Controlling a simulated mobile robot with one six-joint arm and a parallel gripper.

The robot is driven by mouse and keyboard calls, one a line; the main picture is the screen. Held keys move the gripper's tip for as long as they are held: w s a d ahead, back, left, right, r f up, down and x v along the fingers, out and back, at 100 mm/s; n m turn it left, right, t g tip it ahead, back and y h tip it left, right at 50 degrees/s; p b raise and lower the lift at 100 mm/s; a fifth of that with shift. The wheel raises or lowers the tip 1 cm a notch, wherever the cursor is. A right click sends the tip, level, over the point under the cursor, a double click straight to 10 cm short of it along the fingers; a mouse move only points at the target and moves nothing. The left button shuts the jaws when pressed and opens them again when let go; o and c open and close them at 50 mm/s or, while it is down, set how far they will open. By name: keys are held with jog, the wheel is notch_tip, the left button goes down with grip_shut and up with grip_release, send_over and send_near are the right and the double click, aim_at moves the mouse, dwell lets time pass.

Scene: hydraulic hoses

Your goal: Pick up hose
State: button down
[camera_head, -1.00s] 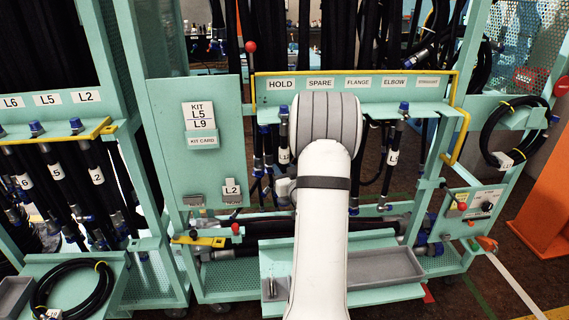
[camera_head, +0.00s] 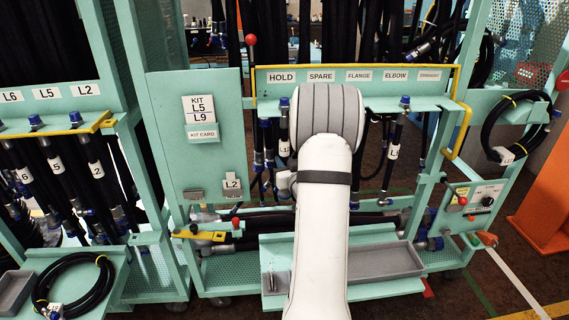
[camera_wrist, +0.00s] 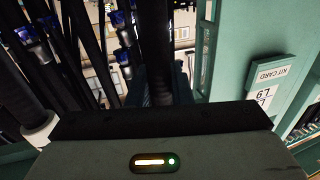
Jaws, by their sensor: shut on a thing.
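Black hoses hang from the rail of the green rack. One tagged hose (camera_head: 284,135) hangs under the HOLD label and another tagged hose (camera_head: 394,150) hangs right of my arm. In the wrist view a thick black hose (camera_wrist: 154,45) runs down to my gripper (camera_wrist: 160,92), which is shut on it. The dark fingers and the grip point are hard to make out. In the head view my white arm hides the gripper and the held hose.
A kit card panel (camera_head: 201,130) stands left of my arm. A grey tray (camera_head: 385,262) lies low in front. A coiled hose (camera_head: 487,125) hangs at right; another coil (camera_head: 103,285) lies at lower left. Tagged hoses (camera_head: 95,168) crowd the left rack. Floor is open at lower right.

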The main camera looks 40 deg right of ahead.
jog(key=s+a+b, duration=0.9)
jog(key=s+b, duration=0.5)
jog(key=s, duration=0.1)
jog(key=shift+s+a+b, duration=0.15)
jog(key=shift+a+b, duration=0.05)
jog(key=shift+b, duration=0.15)
jog(key=shift+r, duration=0.15)
